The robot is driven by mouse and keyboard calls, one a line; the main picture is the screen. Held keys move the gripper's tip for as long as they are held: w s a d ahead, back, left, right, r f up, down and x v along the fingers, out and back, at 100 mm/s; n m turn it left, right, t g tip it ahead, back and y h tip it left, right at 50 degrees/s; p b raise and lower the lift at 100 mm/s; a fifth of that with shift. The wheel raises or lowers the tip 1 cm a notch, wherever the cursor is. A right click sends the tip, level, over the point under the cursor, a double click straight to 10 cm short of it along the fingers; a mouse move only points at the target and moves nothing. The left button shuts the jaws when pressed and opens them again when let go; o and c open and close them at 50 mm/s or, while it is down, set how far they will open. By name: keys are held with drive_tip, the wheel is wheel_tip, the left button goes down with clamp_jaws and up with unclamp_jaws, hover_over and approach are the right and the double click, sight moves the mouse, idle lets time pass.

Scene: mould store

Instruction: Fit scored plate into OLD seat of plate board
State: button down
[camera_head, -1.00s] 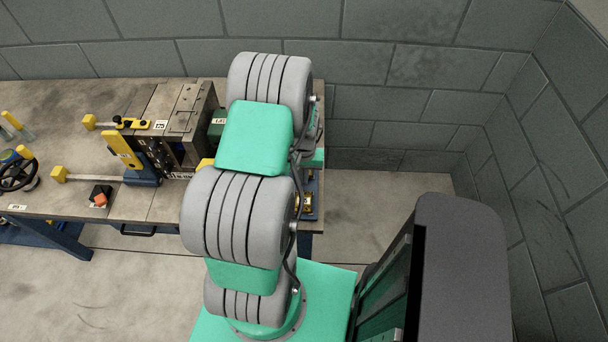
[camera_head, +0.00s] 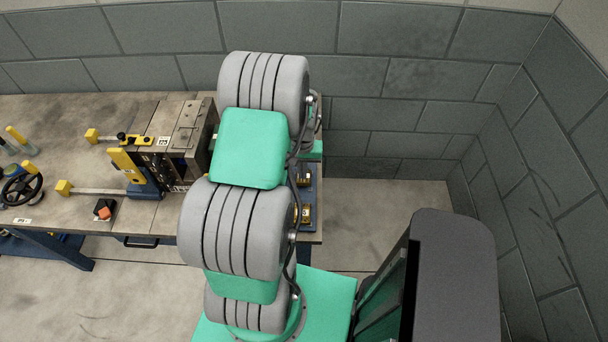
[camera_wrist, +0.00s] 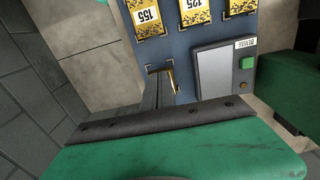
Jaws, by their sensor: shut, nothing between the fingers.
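In the wrist view the blue plate board (camera_wrist: 214,34) carries yellow-and-black plates along the top: one marked 155 (camera_wrist: 147,18), one marked 125 (camera_wrist: 194,11), and a third (camera_wrist: 239,6) cut by the frame's edge. My gripper (camera_wrist: 158,72) is shut and empty, over the board's lower left part. A narrow gold piece (camera_wrist: 172,80) shows right beside the fingers; I cannot tell what it is or whether they touch. I cannot tell which plate is scored, and no OLD label is readable. In the head view my arm hides the gripper and part of the board (camera_head: 312,192).
A grey box (camera_wrist: 224,77) with a small label and green block stands on the board, right of my fingers. The workbench (camera_head: 60,112) holds a dark mould block (camera_head: 183,140), yellow-handled clamps (camera_head: 122,165) and a handwheel (camera_head: 20,189). Block walls stand behind and right.

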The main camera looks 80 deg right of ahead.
drive_tip(key=shift+m+h, duration=0.5)
drive_tip(key=shift+h, duration=0.3)
drive_tip(key=d+b, duration=0.4)
drive_tip(key=b, duration=0.1)
drive_tip(key=d+r+m+h+b, duration=0.1)
drive_tip(key=d+m+h+b, duration=0.15)
drive_tip(key=d, duration=0.35)
drive_tip(key=shift+n, duration=0.45)
drive_tip(key=x, duration=0.8)
drive_tip(key=shift+s+a+f+p, duration=0.1)
drive_tip(key=shift+a+f+p, duration=0.05)
drive_tip(key=shift+a+p, duration=0.4)
drive_tip(key=shift+p, duration=0.2)
drive_tip(key=a+p, duration=0.1)
drive_tip(key=a, duration=0.1)
drive_tip(key=shift+a, duration=0.3)
drive_tip(key=shift+a+f, duration=0.25)
drive_tip(key=shift+a, duration=0.05)
